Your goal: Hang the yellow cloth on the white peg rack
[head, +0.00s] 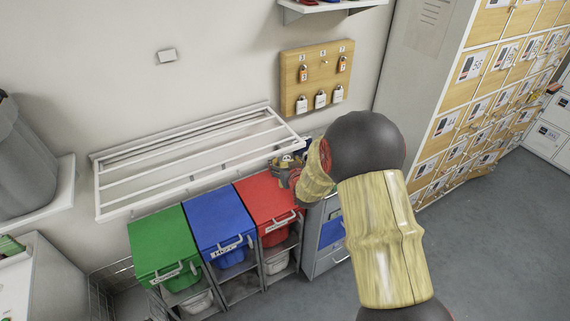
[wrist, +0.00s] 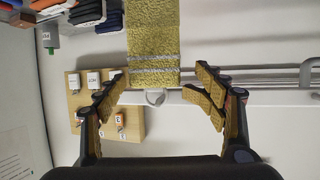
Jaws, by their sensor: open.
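The yellow cloth (wrist: 153,35), with pale grey stripes near one end, shows at the top middle of the wrist view, which looks upside down. Its striped end lies beside a white rounded peg or loop (wrist: 155,97) on a white strip, seemingly part of the white peg rack. I cannot tell whether the cloth hangs on it. My gripper (wrist: 163,98) is open, its fingers on either side of the peg with nothing between them in their grip. In the head view my gripper (head: 287,171) is beside the right end of a white barred wall rack (head: 190,160); the cloth cannot be made out there.
Green (head: 163,240), blue (head: 218,215) and red (head: 264,198) bins stand under the barred rack. A wooden padlock board (head: 317,62) hangs on the wall to the right, near my arm. Wooden lockers (head: 490,85) stand farther right. The grey floor (head: 500,240) at right is clear.

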